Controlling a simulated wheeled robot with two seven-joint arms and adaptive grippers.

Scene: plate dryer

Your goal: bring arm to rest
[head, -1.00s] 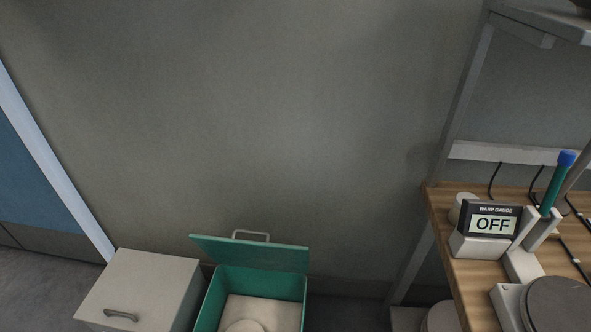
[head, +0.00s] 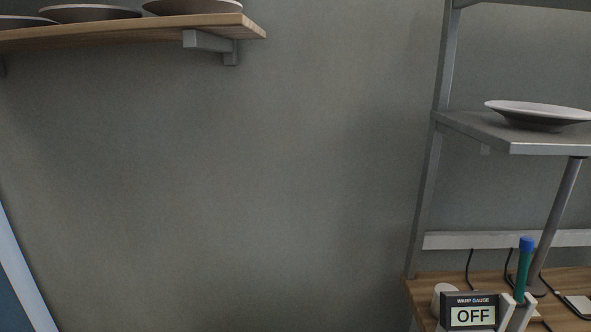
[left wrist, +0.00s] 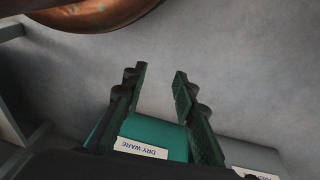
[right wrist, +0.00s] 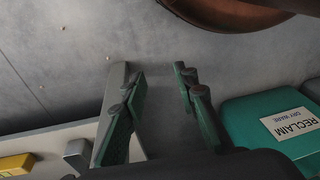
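Neither gripper shows in the head view. In the left wrist view my left gripper (left wrist: 160,90) is open, its two green-padded fingers apart with nothing between them. In the right wrist view my right gripper (right wrist: 158,85) is also open and empty, with grey floor beyond the fingers. A green bin (right wrist: 250,122) with a label reading RECLAIM DRY WARE lies to the right of the right gripper's fingers. A green surface (left wrist: 150,130) with a DRY WARE label shows behind the left gripper's fingers.
In the head view a wooden shelf (head: 140,35) with plates is at upper left. A metal rack (head: 500,130) at right bears a plate (head: 540,115). Below it, a warp gauge (head: 472,312) reads OFF beside a green-blue pen-like tool (head: 524,270). Bare wall fills the middle.

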